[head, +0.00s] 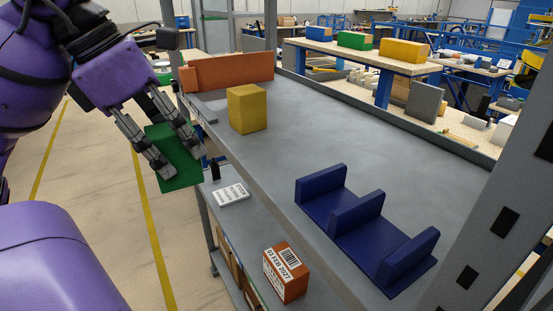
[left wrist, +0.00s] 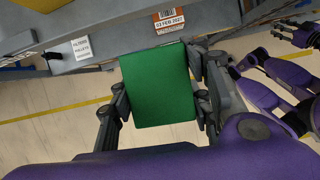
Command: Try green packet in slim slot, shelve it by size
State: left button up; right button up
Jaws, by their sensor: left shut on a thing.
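My left gripper (head: 179,158) is shut on the green packet (head: 181,176), with one finger along each side. It holds the packet in the air left of the grey bench's edge. The left wrist view shows the packet's broad green face (left wrist: 157,85) between the fingers. A dark blue holder (head: 365,227) stands on the bench with three upright walls and two slots. The slot on the left looks narrower than the one on the right. Both slots look empty. My right gripper (left wrist: 293,33) shows only small at the upper right of the left wrist view.
A yellow block (head: 247,109) stands on the grey bench (head: 300,125), near an orange-brown piece (head: 235,71) at the far end. Below the bench edge lie a white label card (head: 231,194) and an orange box (head: 286,271) with a date label. Bench space between yellow block and holder is clear.

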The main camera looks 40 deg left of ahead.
pick_arm(q)
jog(key=shift+w+d+r, duration=0.1)
jog(key=shift+w+d, duration=0.05)
jog(key=shift+d, duration=0.15)
jog(key=shift+w+d, duration=0.15)
jog(key=shift+w, duration=0.1)
jog(key=w+d, duration=0.1)
jog(key=w, duration=0.2)
jog(key=w+d, duration=0.2)
jog(key=w, duration=0.2)
jog(key=w+d, duration=0.2)
jog(key=w, duration=0.2)
jog(key=shift+w+d, duration=0.1)
jog(key=shift+w, duration=0.15)
jog(key=shift+w+d, duration=0.2)
jog(key=shift+w, duration=0.25)
jog(key=shift+w+d, duration=0.2)
jog(key=shift+w, duration=0.25)
jog(key=shift+w+d+p, duration=0.15)
jog(key=shift+w+d, duration=0.15)
jog(key=shift+w, duration=0.3)
jog(key=shift+w+d+p, duration=0.15)
jog(key=shift+w+d, duration=0.15)
jog(key=shift+w, duration=0.3)
jog(key=shift+f, duration=0.5)
pick_arm(e)
jog(key=shift+w+d+r, duration=0.25)
jog(key=shift+d+r, duration=0.05)
jog(key=shift+r, duration=0.2)
